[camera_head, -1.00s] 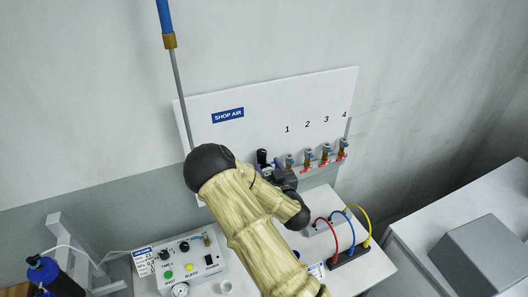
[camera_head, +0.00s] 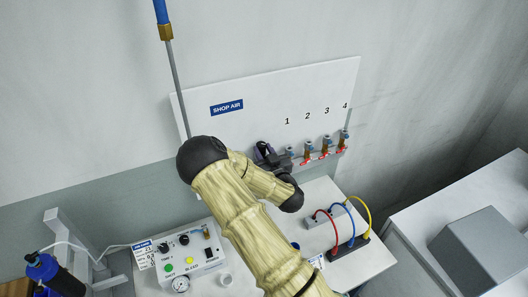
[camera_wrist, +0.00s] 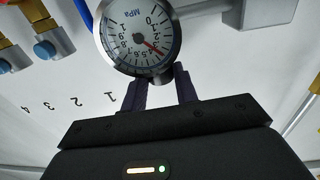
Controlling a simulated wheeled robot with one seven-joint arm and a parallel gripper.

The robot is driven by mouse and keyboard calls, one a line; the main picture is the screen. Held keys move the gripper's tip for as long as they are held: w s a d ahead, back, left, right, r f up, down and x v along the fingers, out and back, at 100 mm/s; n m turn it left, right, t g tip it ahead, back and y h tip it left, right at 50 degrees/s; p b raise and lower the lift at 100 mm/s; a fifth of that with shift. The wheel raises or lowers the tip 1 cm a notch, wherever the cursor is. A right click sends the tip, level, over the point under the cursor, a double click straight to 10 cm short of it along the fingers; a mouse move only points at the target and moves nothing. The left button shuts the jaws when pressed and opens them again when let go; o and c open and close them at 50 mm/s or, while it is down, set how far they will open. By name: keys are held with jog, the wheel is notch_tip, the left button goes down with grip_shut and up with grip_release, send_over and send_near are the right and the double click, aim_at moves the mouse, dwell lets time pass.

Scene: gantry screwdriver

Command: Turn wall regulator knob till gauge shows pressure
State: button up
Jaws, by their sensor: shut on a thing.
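The round white pressure gauge (camera_wrist: 138,35), marked MPa, shows large at the top of the wrist view. Its red needle points to the lower right, away from the 0 mark. My gripper (camera_wrist: 167,72) has its two dark fingers reaching up to just below the gauge. It is shut on the regulator knob, which is mostly hidden by the fingers and the gauge. In the head view my gripper (camera_head: 266,152) is at the wall panel (camera_head: 235,90), left of the row of valves. My arm and wrist hide most of the regulator there.
Several brass outlets with red handles (camera_head: 308,152) stand close right of my gripper. Below are a white control box (camera_head: 195,262) and red, blue and yellow hoses (camera_head: 350,228). A grey block (camera_head: 470,250) rests on the right bench. Brass fittings (camera_wrist: 50,45) flank the gauge.

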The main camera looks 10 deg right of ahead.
jog(key=shift+a+f+m+h+b, duration=0.15)
jog(key=shift+m+h+b, duration=0.25)
jog(key=shift+h+b, duration=0.25)
jog(key=shift+a+m+h+b, duration=0.25)
jog(key=shift+m+h+b, duration=0.6)
jog(key=shift+h, duration=0.4)
jog(key=m+g+h+b, duration=0.1)
jog(key=m+h, duration=0.1)
jog(key=a+m+h+b, duration=0.1)
jog(key=h, duration=0.2)
jog(key=m+g+h+b, duration=0.1)
jog(key=m+h, duration=0.1)
jog(key=h, duration=0.1)
jog(key=shift+w+a+m+g+b, duration=0.15)
jog(key=shift+w+m+g+b, duration=0.1)
jog(key=shift+m+g+b, duration=0.1)
jog(key=shift+w+a+m+g+h+p, duration=0.15)
jog(key=shift+m+g+h+p, duration=0.1)
jog(key=shift+m+g+h, duration=0.8)
jog(key=shift+w+m+g+h+p, duration=0.1)
jog(key=shift+m+g+h+p, duration=0.1)
jog(key=shift+m+g+h, duration=0.8)
jog(key=shift+r+n+h, duration=0.25)
jog(key=shift+h, duration=0.1)
jog(key=o, duration=1)
jog(key=shift+w, duration=0.1)
jog(key=shift+c, duration=0.2)
